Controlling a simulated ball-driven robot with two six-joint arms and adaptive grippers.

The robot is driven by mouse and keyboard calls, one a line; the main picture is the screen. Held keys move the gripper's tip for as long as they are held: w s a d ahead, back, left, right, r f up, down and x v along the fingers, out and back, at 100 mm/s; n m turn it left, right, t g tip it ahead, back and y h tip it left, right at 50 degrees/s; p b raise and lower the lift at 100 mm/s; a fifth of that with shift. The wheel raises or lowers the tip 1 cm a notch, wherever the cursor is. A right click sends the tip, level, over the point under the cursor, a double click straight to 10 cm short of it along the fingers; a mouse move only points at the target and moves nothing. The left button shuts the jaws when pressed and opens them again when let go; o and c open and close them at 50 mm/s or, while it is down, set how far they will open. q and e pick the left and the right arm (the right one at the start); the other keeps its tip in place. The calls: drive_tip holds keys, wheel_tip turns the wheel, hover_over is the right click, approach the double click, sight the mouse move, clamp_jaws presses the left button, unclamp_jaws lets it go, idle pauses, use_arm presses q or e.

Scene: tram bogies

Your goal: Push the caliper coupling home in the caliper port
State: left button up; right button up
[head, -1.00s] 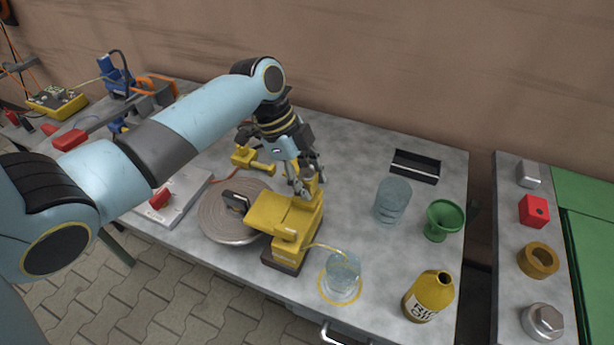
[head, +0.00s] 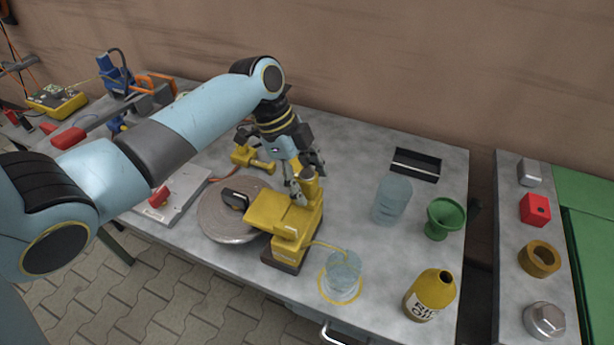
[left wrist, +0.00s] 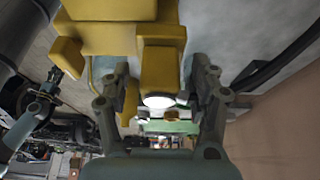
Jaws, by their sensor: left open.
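The yellow caliper (head: 282,218) sits over the edge of the grey brake disc (head: 222,222) on the bench. A short upright yellow cylinder (head: 309,186) stands at its back corner. My left gripper (head: 306,180) points down at this corner with its fingers open and spread around the cylinder. In the left wrist view, a yellow block with a pale round end (left wrist: 159,85) lies between the open fingers (left wrist: 160,100), with gaps on both sides. I cannot tell coupling from port here, nor how deep the coupling sits.
A thin yellow hose runs from the caliper to a clear jar (head: 343,270) in front. A clear cup (head: 391,200), green funnel (head: 443,218), yellow bottle (head: 430,294) and black tray (head: 416,165) stand to the right. A yellow tool (head: 252,158) lies behind the disc.

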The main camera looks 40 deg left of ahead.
use_arm(q)
drive_tip(key=v, duration=1.1)
drive_tip(key=shift+a+r, duration=0.25)
drive_tip(key=shift+s, duration=0.1)
